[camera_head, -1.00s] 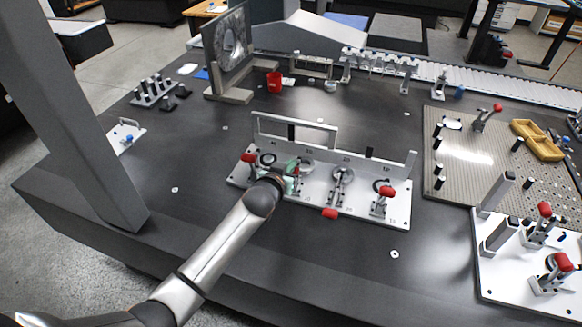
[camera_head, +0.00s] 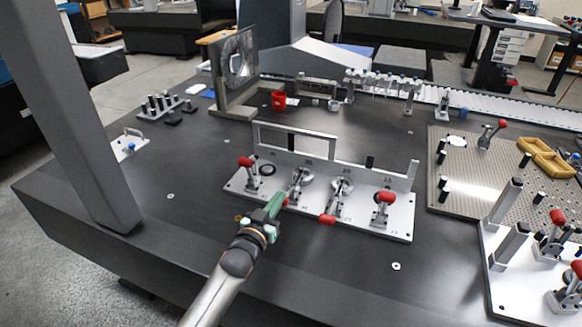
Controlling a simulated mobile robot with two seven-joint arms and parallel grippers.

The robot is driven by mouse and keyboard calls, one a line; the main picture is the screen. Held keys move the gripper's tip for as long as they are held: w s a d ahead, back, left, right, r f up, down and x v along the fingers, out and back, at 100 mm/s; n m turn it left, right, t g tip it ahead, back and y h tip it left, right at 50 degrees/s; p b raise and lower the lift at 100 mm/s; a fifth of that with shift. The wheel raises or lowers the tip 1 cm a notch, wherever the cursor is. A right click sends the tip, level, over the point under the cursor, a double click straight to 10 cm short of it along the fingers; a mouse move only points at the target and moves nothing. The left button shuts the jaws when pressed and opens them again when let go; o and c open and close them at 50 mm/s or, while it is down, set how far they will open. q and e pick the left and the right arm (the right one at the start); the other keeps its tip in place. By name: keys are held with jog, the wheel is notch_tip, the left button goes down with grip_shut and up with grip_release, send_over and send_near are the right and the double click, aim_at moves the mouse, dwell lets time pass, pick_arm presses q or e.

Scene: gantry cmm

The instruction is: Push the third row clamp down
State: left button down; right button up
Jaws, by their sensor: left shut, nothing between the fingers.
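A white clamp fixture plate (camera_head: 350,222) carries a row of toggle clamps with red handles. Counting from the left, the first clamp's handle (camera_head: 246,162) stands up. The second clamp (camera_head: 297,187) has its handle low toward the front, partly hidden by my gripper. The third clamp (camera_head: 341,188) has its red handle (camera_head: 327,219) low over the plate's front edge. The fourth clamp's handle (camera_head: 387,198) stands raised. My left gripper (camera_head: 276,204) is shut and empty, just in front of the second clamp's handle; whether they touch I cannot tell. My right gripper is not in view.
An upright frame (camera_head: 292,137) runs behind the clamps. A perforated plate (camera_head: 470,190) and another clamp fixture (camera_head: 505,285) lie to the right. A grey column (camera_head: 75,130) stands at left. The dark table is clear in front of the row.

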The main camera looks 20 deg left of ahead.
pick_arm(q)
jog(key=shift+s+a+f, duration=0.1)
jog(key=shift+s+f, duration=0.1)
jog(key=shift+f, duration=0.3)
jog(key=shift+s+f, duration=0.15)
jog(key=shift+f, duration=0.3)
